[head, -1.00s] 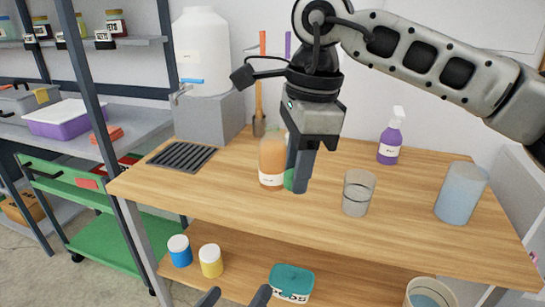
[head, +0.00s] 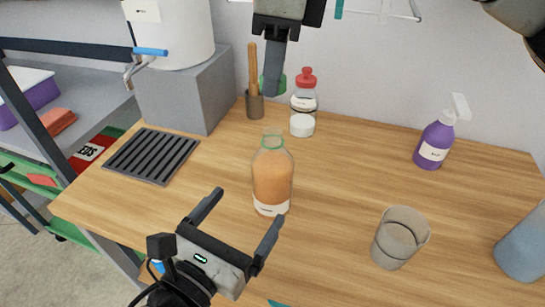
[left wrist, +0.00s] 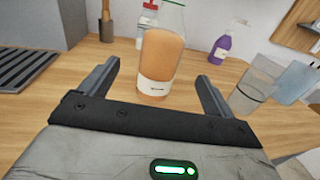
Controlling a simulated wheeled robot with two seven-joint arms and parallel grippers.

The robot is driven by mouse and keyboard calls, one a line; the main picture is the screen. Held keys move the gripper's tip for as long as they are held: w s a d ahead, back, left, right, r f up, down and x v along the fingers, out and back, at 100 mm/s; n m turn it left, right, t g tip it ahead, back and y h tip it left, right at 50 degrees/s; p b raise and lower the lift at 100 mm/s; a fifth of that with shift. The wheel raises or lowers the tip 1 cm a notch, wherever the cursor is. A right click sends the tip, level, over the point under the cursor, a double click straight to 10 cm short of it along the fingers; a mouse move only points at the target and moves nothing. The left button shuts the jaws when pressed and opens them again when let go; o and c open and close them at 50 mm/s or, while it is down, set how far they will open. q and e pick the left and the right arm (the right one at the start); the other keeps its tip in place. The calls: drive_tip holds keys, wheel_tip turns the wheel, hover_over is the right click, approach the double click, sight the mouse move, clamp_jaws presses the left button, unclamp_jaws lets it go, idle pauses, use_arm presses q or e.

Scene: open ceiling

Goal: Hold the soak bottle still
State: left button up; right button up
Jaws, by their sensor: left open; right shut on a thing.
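The soak bottle (head: 272,180), clear with orange liquid and a white label, stands upright on the wooden table. Its neck (head: 273,138) shows no cap. My left gripper (head: 247,211) is open, low in front of the bottle, fingers pointing towards it. In the left wrist view the bottle (left wrist: 160,62) shows in the gap between the fingers (left wrist: 159,72), with no contact visible on either side. My right gripper (head: 273,72) is at the top of the head view, above and behind the bottle, shut on a green cap (head: 279,86).
A tumbler (head: 400,238) stands to the right, with a purple spray bottle (head: 433,145) behind it. A red-capped bottle (head: 303,105) and a utensil pot (head: 255,106) stand at the back. A black drain grate (head: 150,155) is at left. The table around the bottle is clear.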

use_arm(q)
drive_tip(key=shift+s+r, duration=0.1)
drive_tip(key=shift+s, duration=0.25)
use_arm(e)
drive_tip(key=shift+s+r, duration=0.1)
drive_tip(key=shift+s, duration=0.3)
use_arm(q)
drive_tip(key=x, duration=1.2)
drive_tip(key=shift+w, duration=0.1)
use_arm(e)
drive_tip(key=shift+w, duration=0.1)
use_arm(q)
drive_tip(key=c, duration=1.5)
drive_tip(key=shift+o, duration=0.2)
use_arm(e)
hover_over(272, 132)
drive_tip(key=shift+d+f, duration=0.15)
drive_tip(key=shift+f, duration=2.4)
drive_tip(key=shift+f, duration=0.85)
drive_tip(key=shift+f, duration=0.6)
